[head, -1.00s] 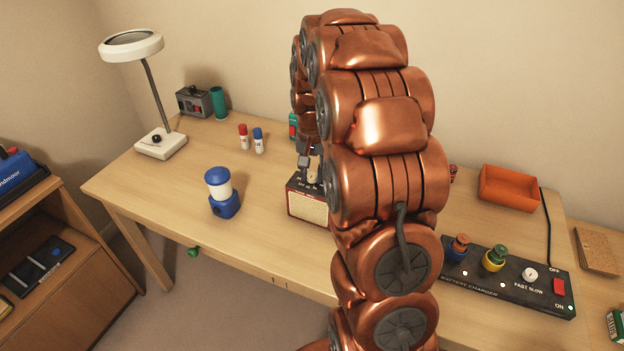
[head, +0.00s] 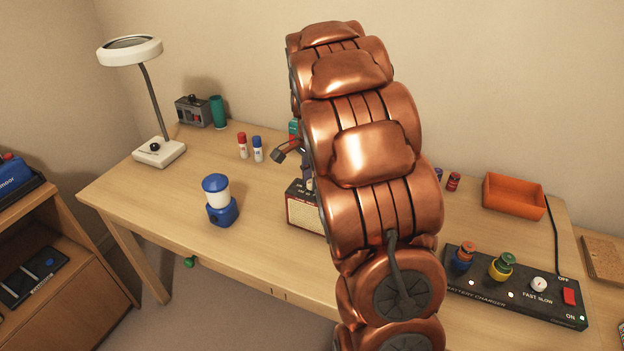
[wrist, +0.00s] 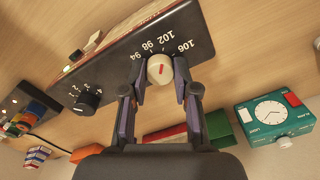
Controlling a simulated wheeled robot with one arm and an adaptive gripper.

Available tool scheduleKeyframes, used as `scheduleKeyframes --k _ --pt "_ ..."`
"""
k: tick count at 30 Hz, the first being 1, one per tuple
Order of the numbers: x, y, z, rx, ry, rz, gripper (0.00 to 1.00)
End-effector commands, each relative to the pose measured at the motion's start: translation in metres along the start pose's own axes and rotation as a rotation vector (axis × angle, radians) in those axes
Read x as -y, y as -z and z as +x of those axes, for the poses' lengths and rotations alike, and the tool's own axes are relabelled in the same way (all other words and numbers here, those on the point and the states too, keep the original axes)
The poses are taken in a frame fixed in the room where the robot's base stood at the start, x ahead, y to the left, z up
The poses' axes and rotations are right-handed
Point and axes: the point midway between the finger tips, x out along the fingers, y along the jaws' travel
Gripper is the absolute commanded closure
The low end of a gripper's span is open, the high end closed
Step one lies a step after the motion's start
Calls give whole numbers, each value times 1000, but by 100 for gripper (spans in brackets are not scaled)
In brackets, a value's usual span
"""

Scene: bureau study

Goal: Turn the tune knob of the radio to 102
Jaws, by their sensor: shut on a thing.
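The radio (head: 303,212) stands on the desk with a tan front grille, partly hidden by my arm in the head view. In the wrist view its dark panel (wrist: 120,72) shows upside down, with a scale reading 94, 98, 102 and 106. The cream tune knob (wrist: 158,64) has a red pointer mark, which seems to slant toward the stretch between 102 and 106; the exact reading is unclear. My gripper (wrist: 160,77) has its fingers on both sides of the knob, shut on it. In the head view my gripper is mostly hidden, with one dark finger part showing.
A black knob (wrist: 87,99) with a small numbered scale sits on the same panel. A teal clock (wrist: 275,115) is near. The battery charger (head: 515,287) and orange tray (head: 514,196) are right.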

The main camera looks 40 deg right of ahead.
Motion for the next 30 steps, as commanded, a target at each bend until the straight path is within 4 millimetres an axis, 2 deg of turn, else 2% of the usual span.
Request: scheduleKeyframes --k 19,20,26,30 --pt "0 -1 0 2 -1 46 100" --pt "0 -1 0 2 -1 46 67" --pt "0 0 0 1 -1 46 47" --pt "0 0 0 1 -1 46 45"
